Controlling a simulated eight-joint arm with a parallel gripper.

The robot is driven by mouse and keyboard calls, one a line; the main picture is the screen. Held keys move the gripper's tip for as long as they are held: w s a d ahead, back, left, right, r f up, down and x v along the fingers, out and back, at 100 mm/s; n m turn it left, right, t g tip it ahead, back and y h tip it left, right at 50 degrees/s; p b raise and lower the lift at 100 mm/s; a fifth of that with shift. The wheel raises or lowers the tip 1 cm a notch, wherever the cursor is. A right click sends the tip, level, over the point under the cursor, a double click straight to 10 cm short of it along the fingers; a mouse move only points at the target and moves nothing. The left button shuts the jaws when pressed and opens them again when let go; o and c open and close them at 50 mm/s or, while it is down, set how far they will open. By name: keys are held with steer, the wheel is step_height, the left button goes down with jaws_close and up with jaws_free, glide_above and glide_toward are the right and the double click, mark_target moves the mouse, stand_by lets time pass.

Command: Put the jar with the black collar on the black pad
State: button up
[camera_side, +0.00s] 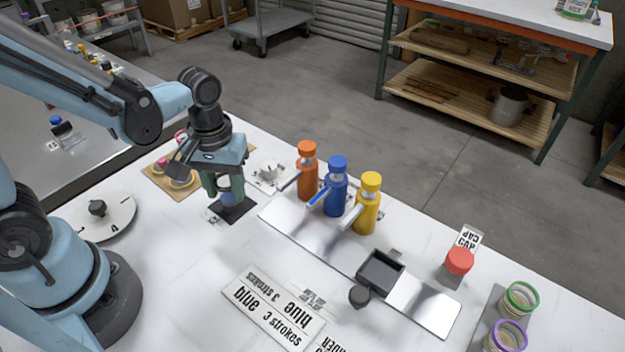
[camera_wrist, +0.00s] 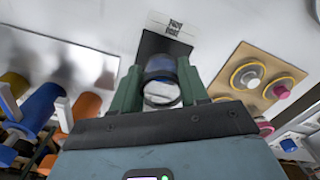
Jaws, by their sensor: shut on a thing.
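My gripper (camera_side: 228,193) has its green fingers shut on the jar with the black collar (camera_wrist: 161,82). In the wrist view the jar's dark ring and a blue part show between the fingertips (camera_wrist: 160,90). In the side view the fingers mostly hide the jar, and a bluish part of it (camera_side: 229,190) shows between them. The black pad (camera_side: 236,212) lies on the white table directly below the jar, and it also shows beyond the jar in the wrist view (camera_wrist: 153,46). I cannot tell whether the jar touches the pad.
A tan board (camera_side: 155,176) with ringed jars is behind left. A round dial (camera_side: 108,222) sits at left. A red cap (camera_side: 459,261) is far right.

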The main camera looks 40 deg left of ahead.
steer(key=shift+f, duration=0.7)
steer(key=shift+f, duration=0.15)
steer(key=o, duration=1.1)
steer(key=shift+w+a+r+m+t, duration=0.25)
steer(key=shift+r+m+t, duration=0.85)
steer(key=shift+r, duration=0.95)
steer(key=shift+w+a+r+m+t, duration=0.15)
steer(key=shift+a+r+m+t, duration=0.25)
steer(key=shift+r+m+t, duration=1.2)
steer(key=shift+w+a+r+m+t, duration=0.25)
steer(key=shift+r+t, duration=0.65)
steer(key=shift+r, duration=1.6)
